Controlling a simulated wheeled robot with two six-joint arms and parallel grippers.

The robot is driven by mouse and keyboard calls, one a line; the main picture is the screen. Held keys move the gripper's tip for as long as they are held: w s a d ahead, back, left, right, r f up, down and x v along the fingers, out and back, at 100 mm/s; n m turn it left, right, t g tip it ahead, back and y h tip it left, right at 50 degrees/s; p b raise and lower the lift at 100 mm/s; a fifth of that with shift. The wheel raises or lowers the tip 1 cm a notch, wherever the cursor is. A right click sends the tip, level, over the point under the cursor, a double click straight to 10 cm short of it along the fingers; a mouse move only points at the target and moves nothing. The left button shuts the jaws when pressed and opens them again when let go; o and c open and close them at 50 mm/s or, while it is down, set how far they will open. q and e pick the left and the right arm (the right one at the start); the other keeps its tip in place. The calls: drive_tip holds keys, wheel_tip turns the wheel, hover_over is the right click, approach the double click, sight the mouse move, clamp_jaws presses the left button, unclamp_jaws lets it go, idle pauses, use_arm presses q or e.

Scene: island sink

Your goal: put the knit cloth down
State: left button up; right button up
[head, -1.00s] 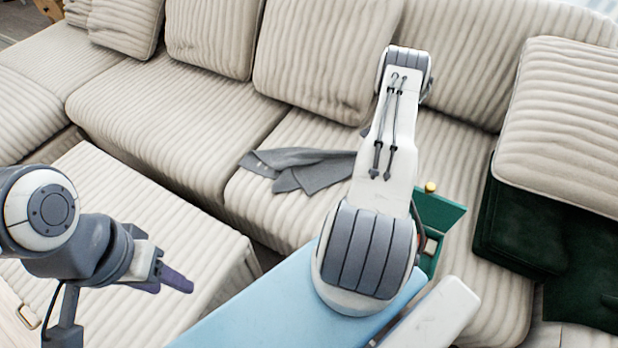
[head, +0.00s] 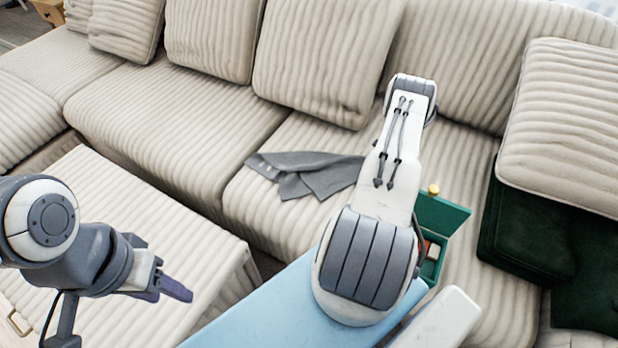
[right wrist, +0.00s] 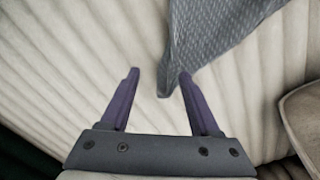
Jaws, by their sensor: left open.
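The grey knit cloth (head: 312,172) lies loosely folded on the beige ribbed sofa seat, left of my right arm, which covers its right end. In the right wrist view the cloth (right wrist: 212,38) spreads at the top, with a pointed corner hanging down the picture between the fingers, near the right one. My right gripper (right wrist: 158,75) is open, its two purple fingers apart and not closed on the cloth. In the head view the right gripper is hidden behind its arm. My left gripper (head: 172,287) is open and empty over the ottoman at the left.
A green box (head: 440,215) with small items stands open on the seat, right of my right arm. Dark green fabric (head: 525,235) lies under a cushion (head: 562,120) at the right. The ottoman (head: 125,215) is at the left. The seat left of the cloth is clear.

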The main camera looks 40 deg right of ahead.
drive_tip(key=s+d+r+p, duration=0.2)
drive_tip(key=d+r, duration=0.1)
drive_tip(key=r, duration=0.7)
drive_tip(key=shift+d, duration=0.25)
drive_tip(key=shift+a, duration=0.15)
drive_tip(key=c, duration=1)
drive_tip(key=w+a+f, duration=0.2)
drive_tip(key=w+a, duration=0.8)
drive_tip(key=a, duration=0.4)
drive_tip(key=w+a+f, duration=0.1)
drive_tip(key=w+a, duration=0.8)
drive_tip(key=a, duration=0.6)
drive_tip(key=shift+w+f, duration=0.4)
drive_tip(key=shift+w+a+f, duration=0.1)
drive_tip(key=shift+a+f, duration=0.05)
drive_tip(key=shift+f, duration=0.3)
drive_tip(key=shift+w+a+f, duration=0.1)
drive_tip(key=shift+a+f, duration=0.05)
drive_tip(key=shift+f, duration=0.85)
